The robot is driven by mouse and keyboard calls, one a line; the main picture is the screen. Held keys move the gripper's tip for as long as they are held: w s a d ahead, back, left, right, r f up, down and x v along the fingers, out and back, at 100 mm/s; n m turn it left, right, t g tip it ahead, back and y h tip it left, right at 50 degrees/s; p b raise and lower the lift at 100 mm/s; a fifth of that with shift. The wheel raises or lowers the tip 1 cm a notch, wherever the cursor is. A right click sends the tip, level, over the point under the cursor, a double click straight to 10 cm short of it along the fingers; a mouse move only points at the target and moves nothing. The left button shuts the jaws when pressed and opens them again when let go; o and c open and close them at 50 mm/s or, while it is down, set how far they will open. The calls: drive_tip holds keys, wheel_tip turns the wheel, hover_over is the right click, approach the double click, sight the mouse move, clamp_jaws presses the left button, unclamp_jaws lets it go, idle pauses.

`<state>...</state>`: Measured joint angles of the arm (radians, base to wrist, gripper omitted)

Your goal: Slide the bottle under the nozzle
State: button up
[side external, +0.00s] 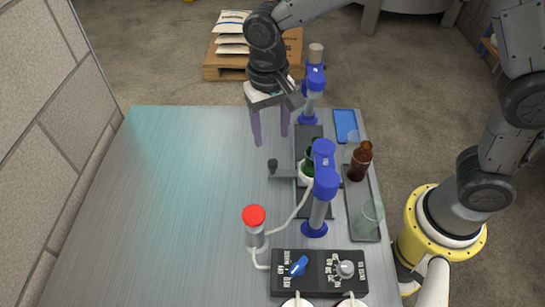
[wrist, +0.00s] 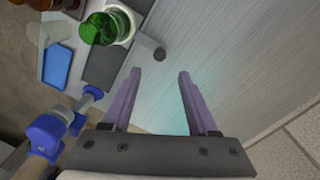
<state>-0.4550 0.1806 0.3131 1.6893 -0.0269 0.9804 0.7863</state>
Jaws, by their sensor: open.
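A green bottle (side external: 308,160) stands on a dark track (side external: 310,132), partly hidden behind a blue post fixture (side external: 321,180). In the wrist view the green bottle (wrist: 103,27) is at the top, with a white ring (wrist: 122,20) beside or around it. A grey bar with a dark knob (side external: 273,165) extends from the track's left side; the knob also shows in the wrist view (wrist: 159,54). My gripper (side external: 271,139) is open and empty, pointing down, left of the track and behind the knob. I cannot clearly make out a nozzle tip.
A second blue fixture (side external: 313,82) stands at the back. A brown bottle (side external: 360,162) and a clear glass (side external: 368,217) stand on a dark tray (side external: 361,191) at right. A red-topped cylinder (side external: 254,222) and control box (side external: 320,276) are in front. The table's left half is clear.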

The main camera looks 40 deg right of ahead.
sight(273, 162)
wheel_tip(273, 162, down, 10)
drive_tip(key=shift+d+r, duration=0.15)
drive_tip(key=shift+r, duration=0.05)
clamp_jaws()
idle(0.4)
drive_tip(key=shift+r, duration=0.1)
idle(1.0)
